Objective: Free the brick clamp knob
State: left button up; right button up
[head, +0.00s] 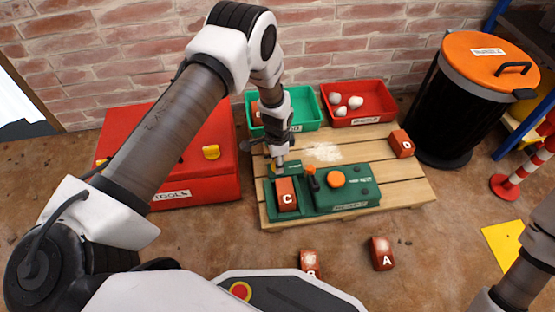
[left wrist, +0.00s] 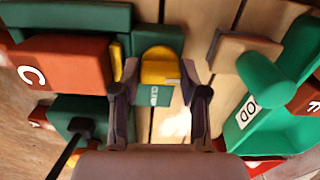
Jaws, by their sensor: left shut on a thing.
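The green clamp machine (head: 345,200) sits on the wooden pallet. Brick C (head: 286,184) sits in its left end and also shows at the left of the left wrist view (left wrist: 75,62). The yellow clamp knob (left wrist: 160,66) is beside brick C, on a green block. In the head view my left gripper (head: 278,163) comes down on the knob from above and mostly hides it. In the left wrist view its two fingers (left wrist: 160,98) stand on either side of the knob, shut on it. My right arm shows at the lower right, but its gripper is out of view.
Brick D (head: 402,143) lies on the pallet (head: 405,185); brick A (head: 382,253) and another brick (head: 310,262) lie on the floor. A green bin (head: 312,108) and a red bin (head: 382,108) stand behind. A red toolbox (head: 205,185) is left, a black bin (head: 455,110) right.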

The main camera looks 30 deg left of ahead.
pick_arm(q)
jog(key=n+p, duration=0.3)
jog(key=shift+r+n, duration=0.2)
jog(key=shift+n, duration=0.1)
jog(key=n+p, duration=0.2)
jog(key=n, duration=0.1)
jog(key=shift+f+n+p, duration=0.1)
jog(key=shift+n+p, duration=0.2)
jog(key=shift+n, duration=0.1)
jog(key=n+p, duration=0.2)
jog(key=n, duration=0.3)
jog(key=shift+f+n+p, duration=0.1)
jog(key=shift+n+p, duration=0.45)
jog(key=shift+n, duration=1.95)
jog(key=o, duration=1.1)
jog(key=shift+o, duration=0.2)
